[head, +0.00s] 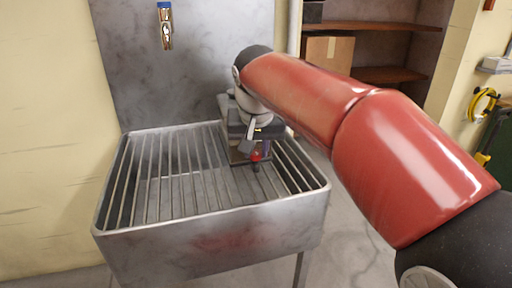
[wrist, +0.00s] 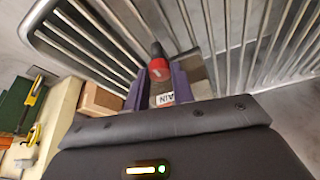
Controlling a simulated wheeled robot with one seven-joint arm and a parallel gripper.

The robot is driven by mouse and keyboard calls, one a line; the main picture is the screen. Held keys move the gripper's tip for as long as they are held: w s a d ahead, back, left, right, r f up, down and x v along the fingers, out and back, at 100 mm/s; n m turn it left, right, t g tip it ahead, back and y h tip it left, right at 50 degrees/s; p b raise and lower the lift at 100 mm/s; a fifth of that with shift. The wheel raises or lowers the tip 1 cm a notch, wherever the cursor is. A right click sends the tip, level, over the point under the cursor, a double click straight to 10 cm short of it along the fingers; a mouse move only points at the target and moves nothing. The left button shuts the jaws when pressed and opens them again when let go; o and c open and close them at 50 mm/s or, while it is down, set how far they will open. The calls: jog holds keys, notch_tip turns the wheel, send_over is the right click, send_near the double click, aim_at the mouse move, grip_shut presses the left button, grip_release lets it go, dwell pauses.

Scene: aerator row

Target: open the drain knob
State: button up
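The drain knob is a small red cap with a dark stem (wrist: 159,69), in the upper middle of the wrist view. In the head view the red knob (head: 255,157) shows just below my gripper (head: 250,142), over the right part of the basin. In the wrist view my gripper (wrist: 160,86) has its two purple fingers apart, one on each side of the knob's near end. I cannot tell whether they touch it. A white label (wrist: 165,99) with letters like "AIN" shows between the fingers; part of it is hidden. A plate lies under the knob.
The metal basin (head: 205,230) has a slatted grate (head: 170,170) and a raised rim around my gripper. A brass tap with a blue top (head: 165,28) is on the back panel. Shelves with a cardboard box (head: 328,53) stand behind right. Free floor lies right of the basin.

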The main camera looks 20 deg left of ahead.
jog(key=shift+c, duration=1.1)
jog(key=shift+n, duration=0.3)
jog(key=shift+d+r+n+y+p, duration=0.15)
jog(key=shift+n+y+p, duration=0.25)
jog(key=shift+n+p, duration=0.45)
jog(key=n+p, duration=0.1)
jog(key=n, duration=0.1)
jog(key=n+g+y+p, duration=0.1)
jog(key=n, duration=0.1)
jog(key=shift+w+d+n+y, duration=0.15)
jog(key=shift+w+n+y, duration=0.05)
jog(key=shift+n+y, duration=0.1)
jog(key=n+g+p, duration=0.1)
jog(key=n, duration=0.1)
jog(key=n+p, duration=0.1)
jog(key=n, duration=0.1)
jog(key=shift+w+g+y, duration=0.15)
jog(key=shift+g+y, duration=0.25)
jog(key=shift+n+g+p, duration=0.4)
jog(key=shift+n+p, duration=0.35)
jog(key=shift+n, duration=0.5)
